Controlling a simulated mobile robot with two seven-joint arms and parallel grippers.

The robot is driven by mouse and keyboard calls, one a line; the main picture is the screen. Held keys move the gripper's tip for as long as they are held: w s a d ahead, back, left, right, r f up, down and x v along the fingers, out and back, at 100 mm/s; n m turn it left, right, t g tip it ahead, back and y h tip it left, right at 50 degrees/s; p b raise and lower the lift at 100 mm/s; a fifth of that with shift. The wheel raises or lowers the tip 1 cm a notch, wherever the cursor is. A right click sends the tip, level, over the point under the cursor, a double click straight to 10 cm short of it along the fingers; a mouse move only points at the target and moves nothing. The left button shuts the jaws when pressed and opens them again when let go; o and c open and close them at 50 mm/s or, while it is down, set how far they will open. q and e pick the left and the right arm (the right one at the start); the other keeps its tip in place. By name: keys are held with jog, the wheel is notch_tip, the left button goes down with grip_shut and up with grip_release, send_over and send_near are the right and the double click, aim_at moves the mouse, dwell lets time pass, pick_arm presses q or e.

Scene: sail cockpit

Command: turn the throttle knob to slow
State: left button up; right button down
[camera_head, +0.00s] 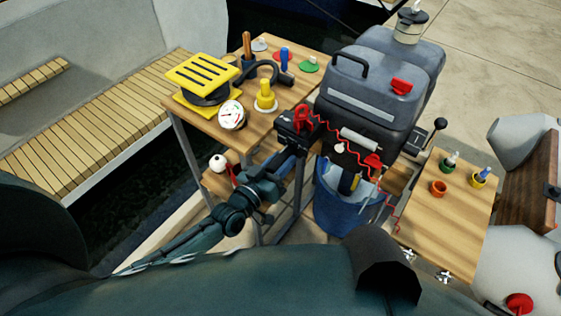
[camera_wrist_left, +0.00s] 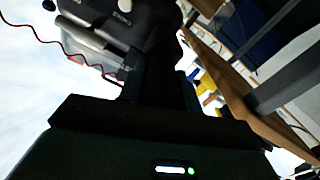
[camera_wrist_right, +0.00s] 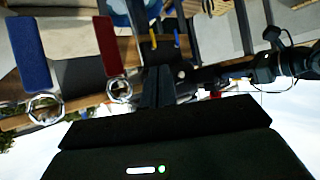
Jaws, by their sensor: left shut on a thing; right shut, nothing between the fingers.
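The grey outboard motor (camera_head: 370,95) stands at the centre right, with a red coiled cord (camera_head: 335,133) running across its front. My left gripper (camera_head: 297,127) is at the motor's left front side, beside a red clip (camera_head: 303,116). Its fingers also show dark in the left wrist view (camera_wrist_left: 162,85), up against the motor's dark housing (camera_wrist_left: 120,25). It is shut on what seems to be the throttle knob, which the fingers and shadow hide; its setting cannot be read. My right gripper (camera_wrist_right: 158,85) is shut and empty in the right wrist view.
A wooden table (camera_head: 205,128) at the left holds a yellow-and-black block (camera_head: 203,75), a white gauge (camera_head: 232,115) and several coloured tools. A blue bucket (camera_head: 340,205) stands below the motor. A wooden shelf (camera_head: 440,225) at the right holds small cups.

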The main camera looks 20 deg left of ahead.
pick_arm(q)
jog(key=shift+n, duration=0.6)
jog(key=o, duration=1)
jog(key=v, duration=1.3)
jog(key=shift+b, duration=0.3)
jog(key=shift+s, duration=0.1)
jog(key=s+d+f+m+g+y+p, duration=0.2)
jog(key=s+d+m+g+p, duration=0.1)
jog(key=s+g, duration=0.3)
jog(key=shift+s+d+m+y, duration=0.4)
jog(key=shift+s+d+m, duration=0.05)
jog(key=shift+m, duration=0.15)
